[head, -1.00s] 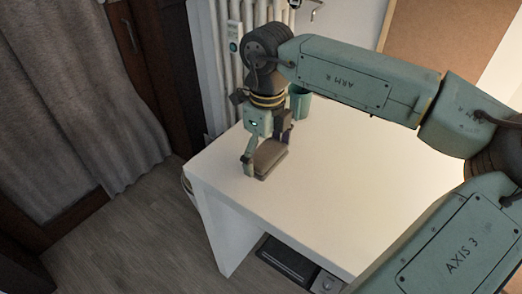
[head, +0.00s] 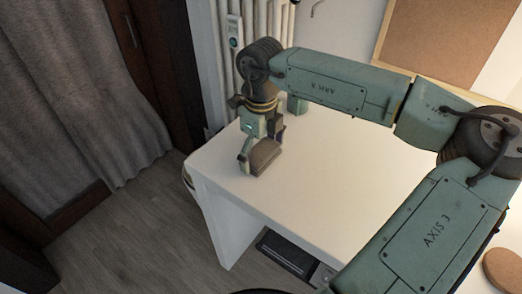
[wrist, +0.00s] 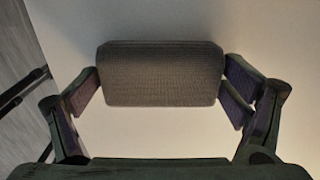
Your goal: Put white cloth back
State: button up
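A folded grey-brown cloth-like block (head: 265,156) lies at the left end of the white desk top. No plainly white cloth shows. My gripper (head: 262,153) is down at the block, with one finger at each end of it. In the wrist view the block (wrist: 160,73) fills the span between my fingertips (wrist: 161,85). The fingers are spread wide and their pads reach its two ends. I cannot tell whether they press on it. The block looks low over or on the desk, and its underside is hidden.
The white desk (head: 320,190) is mostly clear to the right of the gripper. A green cup (head: 297,104) stands behind it, partly hidden by my arm. A radiator (head: 262,22) is behind the desk, a dark device (head: 286,255) sits below, and a brown round thing (head: 508,270) is at lower right.

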aim_at(261, 151)
jog(key=shift+o, duration=0.7)
jog(key=shift+r, duration=0.25)
notch_tip(261, 151, up, 12)
jog(key=shift+b, duration=0.45)
